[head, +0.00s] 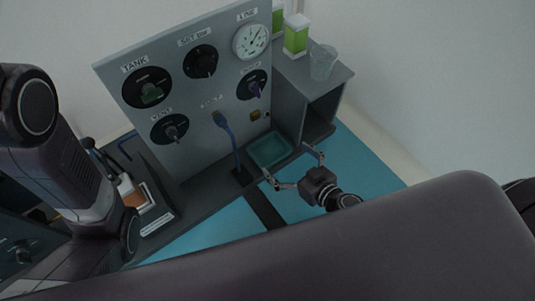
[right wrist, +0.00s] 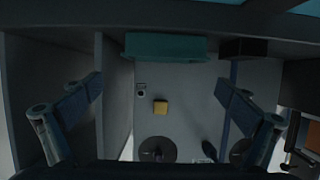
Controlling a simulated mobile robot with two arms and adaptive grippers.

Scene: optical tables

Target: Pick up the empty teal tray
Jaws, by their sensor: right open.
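The teal tray (head: 270,149) lies at the foot of the grey gauge panel, just left of the open grey box, and looks empty. It also shows near the top of the right wrist view (right wrist: 165,46), seen from its side. My right gripper (head: 288,161) is open and empty, just in front of the tray, with its fingers spread towards it. In the right wrist view the two fingers (right wrist: 156,88) stand wide apart on either side, with the tray between and beyond them, apart from both. My left arm shows at the left, but its gripper is not in view.
The gauge panel (head: 185,125) with knobs rises behind the tray. A blue cable (head: 231,142) hangs left of it. The grey box (head: 318,98) on the right carries a clear beaker (head: 322,63) and green-labelled containers (head: 296,36). The blue mat (head: 362,163) is clear on the right.

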